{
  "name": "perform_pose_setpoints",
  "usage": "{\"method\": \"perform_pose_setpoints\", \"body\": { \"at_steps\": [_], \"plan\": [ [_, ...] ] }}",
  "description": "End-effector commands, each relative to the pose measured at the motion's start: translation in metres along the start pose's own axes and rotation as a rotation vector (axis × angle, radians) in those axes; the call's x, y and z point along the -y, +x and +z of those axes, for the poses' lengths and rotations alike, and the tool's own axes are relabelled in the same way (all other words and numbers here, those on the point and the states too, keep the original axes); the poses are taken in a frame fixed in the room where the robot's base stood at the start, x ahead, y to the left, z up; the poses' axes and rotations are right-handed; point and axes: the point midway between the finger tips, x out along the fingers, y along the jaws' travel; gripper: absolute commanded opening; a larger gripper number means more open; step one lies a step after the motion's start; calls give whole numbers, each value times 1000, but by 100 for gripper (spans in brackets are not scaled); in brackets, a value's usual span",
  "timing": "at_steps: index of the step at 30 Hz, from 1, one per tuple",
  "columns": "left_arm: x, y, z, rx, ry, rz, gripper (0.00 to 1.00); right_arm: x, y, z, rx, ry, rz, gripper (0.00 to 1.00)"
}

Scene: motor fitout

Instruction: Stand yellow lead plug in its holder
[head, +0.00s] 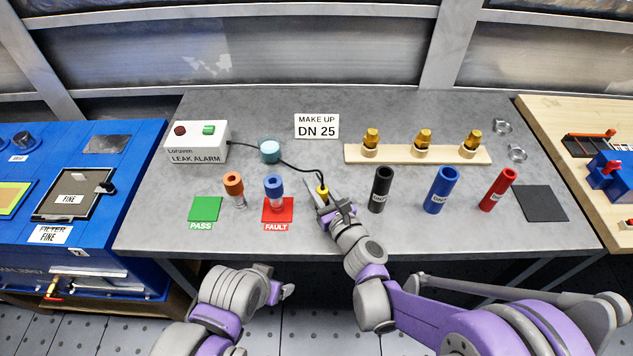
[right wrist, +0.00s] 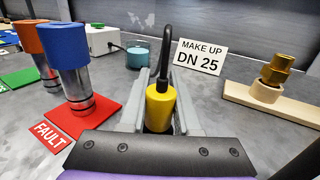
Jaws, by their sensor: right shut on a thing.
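The yellow lead plug (head: 322,190) has a black cable at its top that runs back towards the white leak alarm box (head: 197,141). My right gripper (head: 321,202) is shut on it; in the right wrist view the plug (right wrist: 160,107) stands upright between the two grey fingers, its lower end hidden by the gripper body. A round teal cup (head: 270,151), perhaps the holder, stands behind and to the left of the plug, apart from it; it also shows in the right wrist view (right wrist: 138,58). My left gripper (head: 287,291) is low in front of the table, its jaws unclear.
An orange-capped fitting (head: 234,184) stands beside the green PASS mat (head: 204,209). A blue-capped fitting (head: 274,187) stands on the red FAULT mat (head: 278,217), left of my right gripper. A black cylinder (head: 381,188) stands close to its right. A MAKE UP sign (head: 317,126) stands behind.

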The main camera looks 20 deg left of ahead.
Motion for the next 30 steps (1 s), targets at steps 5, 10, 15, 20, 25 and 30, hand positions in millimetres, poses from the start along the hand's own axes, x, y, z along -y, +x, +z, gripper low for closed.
{"method": "perform_pose_setpoints", "body": {
  "at_steps": [5, 10, 15, 20, 25, 30],
  "plan": [
    [0, 4, 2, 1, 0, 0, 80, 0, 0, -5, 0, 0, 0, 0],
    [0, 7, 4, 3, 0, 0, 80, 0, 0, -9, 0, 0, 0, 0],
    [0, 6, 4, 2, 0, 0, 80, 0, 0, -8, 0, 0, 0, 54],
    [0, 6, 4, 2, 0, 0, 80, 0, 0, -8, 0, 0, 0, 66],
    [0, 6, 4, 2, 0, 0, 80, 0, 0, -8, 0, 0, 0, 75],
    [0, 6, 4, 2, 0, 0, 80, 0, 0, -8, 0, 0, 0, 96]
  ]
}}
